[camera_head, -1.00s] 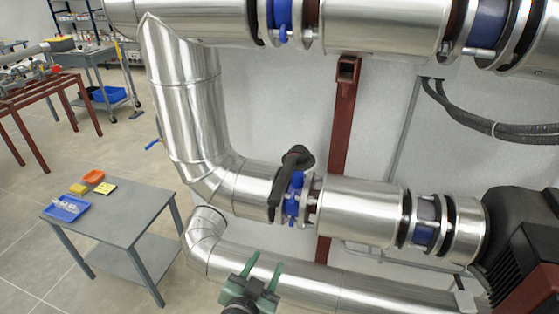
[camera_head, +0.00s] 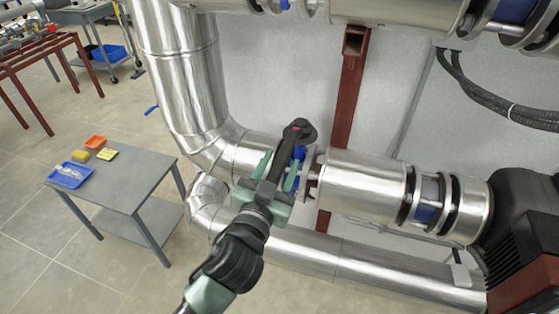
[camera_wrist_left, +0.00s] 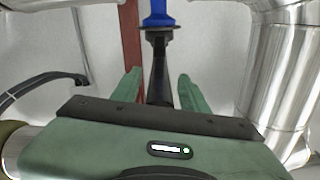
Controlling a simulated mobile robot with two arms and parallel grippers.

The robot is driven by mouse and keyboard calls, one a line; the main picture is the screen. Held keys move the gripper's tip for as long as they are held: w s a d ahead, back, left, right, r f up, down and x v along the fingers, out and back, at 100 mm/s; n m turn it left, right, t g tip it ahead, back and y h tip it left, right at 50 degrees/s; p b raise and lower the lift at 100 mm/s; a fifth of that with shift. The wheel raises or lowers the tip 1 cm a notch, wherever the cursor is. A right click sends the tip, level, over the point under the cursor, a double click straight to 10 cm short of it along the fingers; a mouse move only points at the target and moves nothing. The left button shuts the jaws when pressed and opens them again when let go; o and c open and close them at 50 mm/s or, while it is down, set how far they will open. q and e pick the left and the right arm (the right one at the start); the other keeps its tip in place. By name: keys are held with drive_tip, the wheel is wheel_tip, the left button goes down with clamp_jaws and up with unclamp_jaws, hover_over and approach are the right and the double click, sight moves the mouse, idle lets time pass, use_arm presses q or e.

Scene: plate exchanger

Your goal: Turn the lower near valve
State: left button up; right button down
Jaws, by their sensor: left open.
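The lower near valve has a blue body (camera_head: 299,158) on the silver pipe and a black lever handle (camera_head: 284,152) that slants down and left from a round black knob. My left gripper (camera_head: 277,168) is at the handle, with its green fingers open on either side of the lever. In the left wrist view, the black handle (camera_wrist_left: 160,78) lies between the two open fingers (camera_wrist_left: 157,88), with the blue valve part (camera_wrist_left: 157,14) beyond it. Whether the fingers touch the handle I cannot tell. My right gripper is not in view.
Silver pipes (camera_head: 365,170) run beside the valve, with another (camera_head: 300,250) below. A red post (camera_head: 349,95) stands behind. A black and red pump (camera_head: 525,225) is at right. A grey table (camera_head: 125,180) with small trays stands at left, with clear floor around it.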

use_arm(q)
drive_tip(key=shift+c, duration=0.3)
clamp_jaws()
idle(1.2)
